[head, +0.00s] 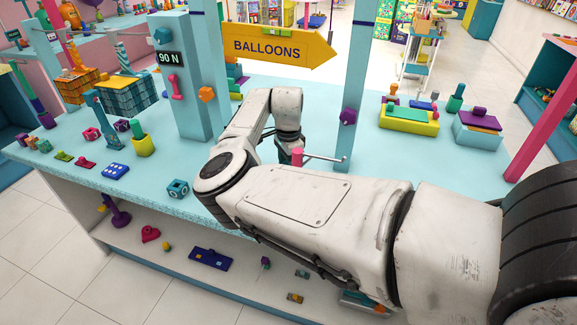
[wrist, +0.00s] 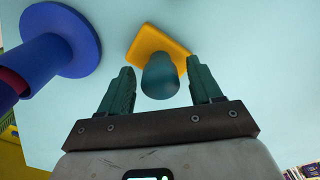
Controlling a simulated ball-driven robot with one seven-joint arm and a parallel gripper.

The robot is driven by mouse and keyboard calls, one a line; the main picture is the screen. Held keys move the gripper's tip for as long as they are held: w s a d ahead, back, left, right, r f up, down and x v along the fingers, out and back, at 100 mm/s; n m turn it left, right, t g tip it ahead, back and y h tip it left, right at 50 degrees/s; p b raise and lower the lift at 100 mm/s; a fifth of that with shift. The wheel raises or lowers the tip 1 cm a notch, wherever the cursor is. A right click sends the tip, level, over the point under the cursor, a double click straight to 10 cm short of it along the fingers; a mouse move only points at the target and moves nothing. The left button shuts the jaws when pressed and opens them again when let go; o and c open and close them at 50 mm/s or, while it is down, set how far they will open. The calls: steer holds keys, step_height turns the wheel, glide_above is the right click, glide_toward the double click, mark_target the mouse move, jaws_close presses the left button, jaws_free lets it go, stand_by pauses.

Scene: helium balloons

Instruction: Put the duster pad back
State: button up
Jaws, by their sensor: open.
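In the wrist view, a yellow square pad (wrist: 148,37) with a rounded teal handle (wrist: 160,77) sits against a pale blue surface; it may be the duster pad. My gripper (wrist: 159,68) is open. Its two teal fingers stand on either side of the handle, with a visible gap on each side. In the head view, my arm reaches over the pale blue counter, and the dark end near my gripper (head: 291,145) is mostly hidden behind the arm. I cannot pick out the pad there.
A blue disc with a thick stem (wrist: 62,40) is close on the left in the wrist view. In the head view, a post with a "90 N" display (head: 170,58), a second post (head: 357,90) and a pink cylinder with a pale rod (head: 297,158) stand near my arm.

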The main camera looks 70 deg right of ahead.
step_height(320, 180, up, 12)
steer(key=b, duration=0.2)
